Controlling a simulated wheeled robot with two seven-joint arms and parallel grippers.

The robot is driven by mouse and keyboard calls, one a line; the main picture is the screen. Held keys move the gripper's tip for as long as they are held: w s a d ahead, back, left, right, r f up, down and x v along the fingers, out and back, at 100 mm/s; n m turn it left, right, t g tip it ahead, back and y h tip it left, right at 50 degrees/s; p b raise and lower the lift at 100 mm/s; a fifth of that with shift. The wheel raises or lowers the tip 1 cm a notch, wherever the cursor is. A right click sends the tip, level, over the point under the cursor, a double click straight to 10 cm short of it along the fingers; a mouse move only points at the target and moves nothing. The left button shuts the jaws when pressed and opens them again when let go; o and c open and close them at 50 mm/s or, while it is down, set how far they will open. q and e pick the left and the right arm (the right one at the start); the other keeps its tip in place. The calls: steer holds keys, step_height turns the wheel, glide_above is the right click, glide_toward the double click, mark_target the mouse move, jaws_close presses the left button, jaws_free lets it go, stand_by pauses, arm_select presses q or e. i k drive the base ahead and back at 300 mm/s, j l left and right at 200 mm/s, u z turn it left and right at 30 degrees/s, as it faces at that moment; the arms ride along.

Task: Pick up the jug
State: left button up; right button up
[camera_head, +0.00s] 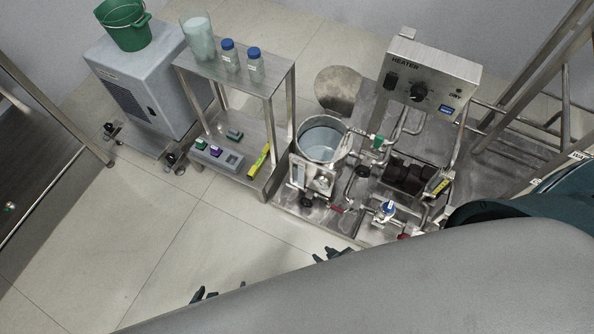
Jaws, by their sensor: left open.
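A tall clear vessel with cloudy, pale contents, likely the jug (198,38), stands upright at the back left of the steel cart's top shelf. I see no handle on it clearly. My left gripper (216,292) shows only as small dark tips past the edge of my large grey body part, low in the view. It is open and empty, far in front of and below the vessel. Similar dark tips further right (333,254) seem to be my right gripper, mostly hidden; its jaws cannot be made out. Neither gripper touches anything I can see.
Two blue-capped bottles (229,54) stand right of the vessel on the steel cart (270,80). A green bucket (125,30) sits on a grey cabinet (140,85) to the left. A heater skid (350,215) with piping and a pot fills the right. The floor at front left is clear.

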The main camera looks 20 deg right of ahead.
mark_target(203, 40)
steer(key=i+j, duration=0.5)
steer(key=j, duration=0.15)
steer(key=i+j, duration=0.55)
steer(key=j+z, duration=0.1)
steer(key=z, duration=1)
